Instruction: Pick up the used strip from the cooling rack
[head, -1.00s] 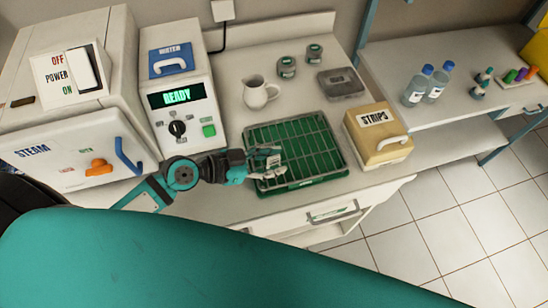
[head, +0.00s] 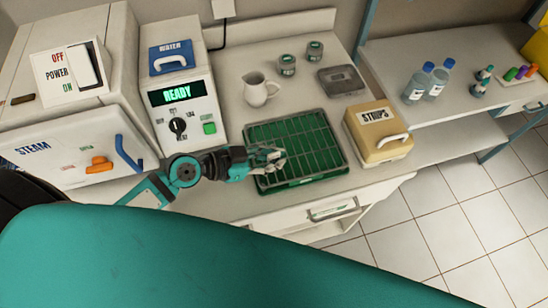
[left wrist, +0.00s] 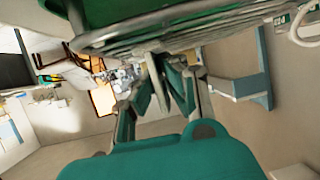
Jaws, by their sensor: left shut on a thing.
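The green cooling rack (head: 318,150) with its grey wire grid sits on the counter. My left gripper (head: 272,158) is over the left part of the rack. In the left wrist view, its fingers (left wrist: 160,105) are shut on a thin, pale flat piece, the used strip (left wrist: 158,84), close to the rack's wires (left wrist: 185,28). In the head view the strip is too small and too covered by the fingers to make out. I cannot tell whether it still touches the rack. My right gripper is not in view.
A tan STRIPS box (head: 378,146) stands right of the rack. A white jug (head: 258,92), two small jars (head: 287,65) and a grey lidded box (head: 342,81) stand behind. The control unit (head: 178,105) and steam cabinet (head: 75,150) are left.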

